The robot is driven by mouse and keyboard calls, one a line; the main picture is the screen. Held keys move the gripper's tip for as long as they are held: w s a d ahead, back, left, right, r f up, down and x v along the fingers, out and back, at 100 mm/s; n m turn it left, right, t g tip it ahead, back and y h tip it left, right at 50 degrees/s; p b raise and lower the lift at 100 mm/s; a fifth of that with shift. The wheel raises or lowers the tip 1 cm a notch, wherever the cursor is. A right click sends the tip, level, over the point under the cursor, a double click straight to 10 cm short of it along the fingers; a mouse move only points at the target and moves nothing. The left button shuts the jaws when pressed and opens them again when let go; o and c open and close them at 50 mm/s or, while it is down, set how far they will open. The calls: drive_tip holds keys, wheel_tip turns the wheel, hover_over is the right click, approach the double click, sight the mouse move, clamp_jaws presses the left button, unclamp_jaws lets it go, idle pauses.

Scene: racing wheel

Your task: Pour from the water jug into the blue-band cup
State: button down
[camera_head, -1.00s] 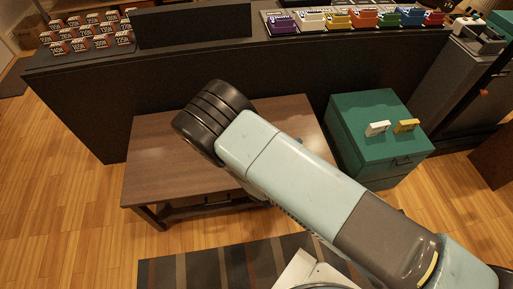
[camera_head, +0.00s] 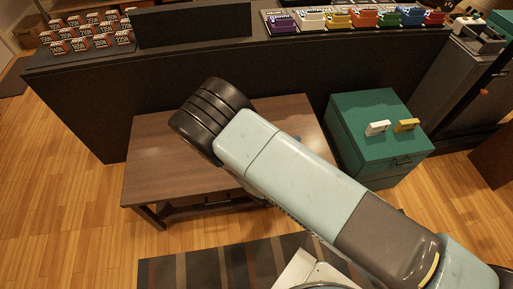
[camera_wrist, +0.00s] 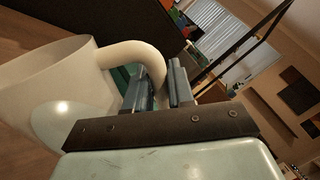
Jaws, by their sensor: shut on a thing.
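In the wrist view my gripper (camera_wrist: 158,88) is shut on the curved handle of a cream-white jug (camera_wrist: 75,100). The jug's body fills the left of that view, and its wide rim is at the upper left. I cannot see into it or tell how much water it holds. The picture is rolled, so the jug's exact tilt is hard to judge. In the head view my own arm hides the gripper and the jug. I see no blue-band cup in either view.
In the head view a brown wooden table (camera_head: 150,165) stands under my arm, its visible left part bare. A dark counter (camera_head: 300,60) runs behind it. A green cabinet (camera_head: 358,115) at the right bears a white block (camera_head: 377,128) and a yellow block (camera_head: 407,125).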

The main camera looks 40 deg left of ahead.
drive_tip(key=shift+s+a+r+n+y+p, duration=0.25)
drive_tip(key=shift+a+r+n+y+p, duration=0.15)
drive_tip(key=shift+a+r+n+p, duration=0.75)
idle(3.5)
